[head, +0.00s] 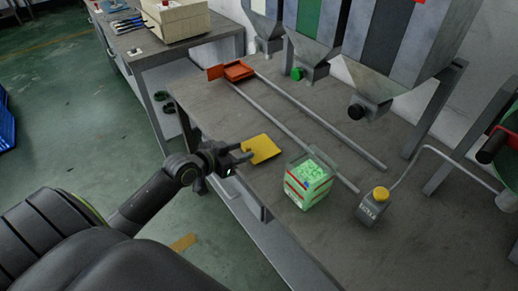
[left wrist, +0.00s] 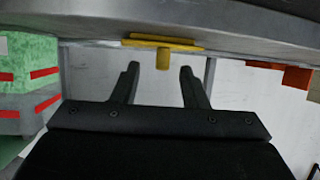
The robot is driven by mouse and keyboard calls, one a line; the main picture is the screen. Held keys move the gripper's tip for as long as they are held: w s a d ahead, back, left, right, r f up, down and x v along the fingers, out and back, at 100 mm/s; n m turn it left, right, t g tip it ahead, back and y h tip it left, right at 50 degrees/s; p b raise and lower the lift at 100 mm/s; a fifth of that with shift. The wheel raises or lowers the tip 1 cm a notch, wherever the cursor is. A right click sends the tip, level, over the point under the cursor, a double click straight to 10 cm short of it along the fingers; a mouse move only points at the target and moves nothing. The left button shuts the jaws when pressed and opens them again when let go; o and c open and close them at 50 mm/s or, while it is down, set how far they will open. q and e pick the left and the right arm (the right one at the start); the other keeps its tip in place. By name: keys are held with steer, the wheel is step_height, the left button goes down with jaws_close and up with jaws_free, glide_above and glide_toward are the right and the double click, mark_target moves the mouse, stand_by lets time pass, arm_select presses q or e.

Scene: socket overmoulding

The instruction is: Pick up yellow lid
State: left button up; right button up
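The yellow lid (head: 263,148) lies flat on the grey table near its front edge, left of the clear box. In the left wrist view the yellow lid (left wrist: 163,41) shows edge-on, with a small yellow knob (left wrist: 163,60) standing out from it; the table appears at the top of that view. My left gripper (head: 244,153) is at the lid's left side, low over the table edge. Its two fingers (left wrist: 160,68) are open and empty, with the knob in line with the gap between them. Whether the fingers touch the lid cannot be told. My right gripper is not in view.
A clear box of green pellets with red stripes (head: 308,183) stands close right of the lid. Metal rails (head: 315,115) and an orange tray (head: 239,71) lie behind. Hoppers (head: 390,50) stand at the back.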

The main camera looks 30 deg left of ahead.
mark_target(248, 147)
arm_select(q)
steer(key=x, duration=0.4)
steer(key=shift+w+a, duration=0.15)
steer(key=shift+c, duration=0.3)
jaws_close()
